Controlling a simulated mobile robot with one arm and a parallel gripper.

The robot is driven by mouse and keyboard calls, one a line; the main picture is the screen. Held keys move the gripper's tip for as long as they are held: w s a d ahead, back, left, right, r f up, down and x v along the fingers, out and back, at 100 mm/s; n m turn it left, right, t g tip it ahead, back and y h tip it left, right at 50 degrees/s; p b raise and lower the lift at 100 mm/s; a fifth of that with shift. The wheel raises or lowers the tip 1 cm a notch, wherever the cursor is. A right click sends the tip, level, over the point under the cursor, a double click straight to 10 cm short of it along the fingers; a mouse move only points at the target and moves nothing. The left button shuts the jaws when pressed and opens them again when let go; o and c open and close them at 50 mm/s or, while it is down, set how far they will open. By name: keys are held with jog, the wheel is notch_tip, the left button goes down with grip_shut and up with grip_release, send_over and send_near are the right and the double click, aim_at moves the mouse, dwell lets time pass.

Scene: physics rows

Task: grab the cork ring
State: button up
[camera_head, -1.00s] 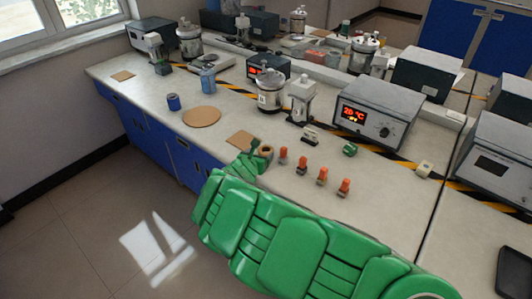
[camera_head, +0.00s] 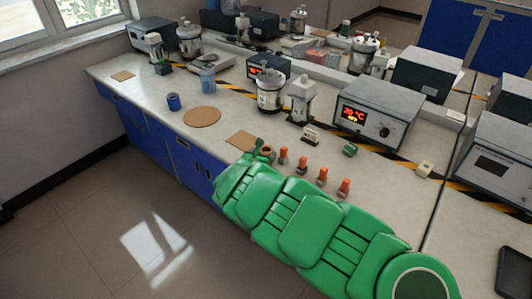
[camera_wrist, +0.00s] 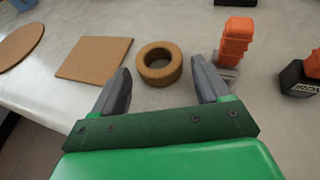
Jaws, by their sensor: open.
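The cork ring (camera_wrist: 159,64) is a small brown ring lying flat on the light bench top. In the wrist view it sits just beyond and between the two open grey fingers of my gripper (camera_wrist: 159,88), and nothing is between the fingertips but bench and the ring's near side. In the head view the cork ring (camera_head: 267,151) shows at the front edge of the bench, partly hidden by my green arm. My gripper (camera_head: 258,148) is mostly hidden there by the arm.
Orange-topped pieces (camera_wrist: 235,40) stand close to the right of the ring. A square cork mat (camera_wrist: 95,59) lies to its left, with a round cork mat (camera_head: 202,117) farther left. A heater box (camera_head: 372,112) and metal vessels stand behind. Bench lies bare just behind the ring.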

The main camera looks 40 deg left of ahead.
aim_at(267, 149)
jog(key=shift+x, duration=1.7)
jog(key=shift+a, duration=0.1)
jog(key=shift+c, duration=0.4)
jog(key=c, duration=0.7)
